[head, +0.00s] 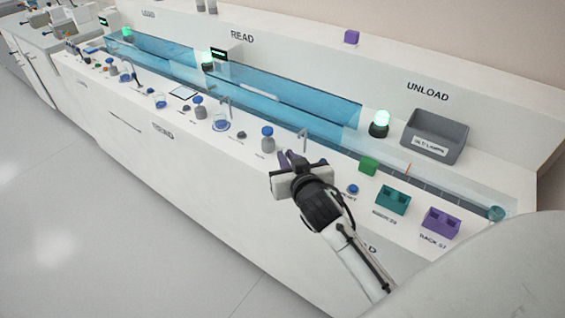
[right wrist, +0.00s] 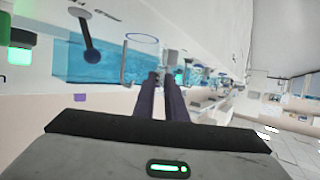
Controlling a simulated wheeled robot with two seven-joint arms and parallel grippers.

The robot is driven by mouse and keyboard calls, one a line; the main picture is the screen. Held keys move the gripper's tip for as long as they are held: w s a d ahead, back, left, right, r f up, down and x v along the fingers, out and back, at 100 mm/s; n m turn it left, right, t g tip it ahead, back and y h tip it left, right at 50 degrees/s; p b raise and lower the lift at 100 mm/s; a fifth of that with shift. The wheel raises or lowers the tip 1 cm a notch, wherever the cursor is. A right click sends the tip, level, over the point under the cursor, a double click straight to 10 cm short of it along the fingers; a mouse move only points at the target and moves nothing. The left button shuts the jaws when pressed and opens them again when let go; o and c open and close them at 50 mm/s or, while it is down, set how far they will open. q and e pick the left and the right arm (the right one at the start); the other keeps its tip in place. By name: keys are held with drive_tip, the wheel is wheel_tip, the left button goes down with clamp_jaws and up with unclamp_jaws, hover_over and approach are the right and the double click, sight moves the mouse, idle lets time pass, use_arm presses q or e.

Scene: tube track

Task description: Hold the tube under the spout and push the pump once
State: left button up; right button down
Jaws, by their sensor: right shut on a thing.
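My right gripper (head: 285,158) is over the front of the bench, its dark fingers close together. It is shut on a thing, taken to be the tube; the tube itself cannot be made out. The fingers also show close together in the right wrist view (right wrist: 167,78). A grey post-like spout (head: 303,138) stands just beyond the gripper and apart from it. A grey bottle with a blue top (head: 267,138), likely a pump, stands to the left of the fingers. Similar bottles and spouts stand farther left. My left gripper is not in view.
A blue transparent track (head: 290,100) runs along the bench. A grey bin (head: 436,136) and a green lamp (head: 379,123) stand behind.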

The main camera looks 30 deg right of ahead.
drive_tip(key=shift+w+d+f+b, duration=0.3)
drive_tip(key=shift+d+f, duration=0.05)
drive_tip(key=shift+d, duration=0.3)
drive_tip(key=shift+w+d+f, duration=0.1)
drive_tip(key=shift+w+d, duration=0.1)
drive_tip(key=shift+d, duration=0.3)
drive_tip(key=shift+w+d, duration=0.2)
drive_tip(key=shift+d, duration=0.3)
drive_tip(key=shift+d+f+p, duration=0.1)
drive_tip(key=shift+d+p, duration=0.1)
drive_tip(key=shift+p, duration=0.25)
drive_tip(key=shift+d, duration=0.1)
drive_tip(key=shift+w+d, duration=0.25)
drive_tip(key=shift+d, duration=0.25)
drive_tip(key=shift+p, duration=0.3)
drive_tip(key=shift+w+d, duration=0.2)
drive_tip(key=shift+d, duration=0.35)
drive_tip(key=shift+p, duration=0.4)
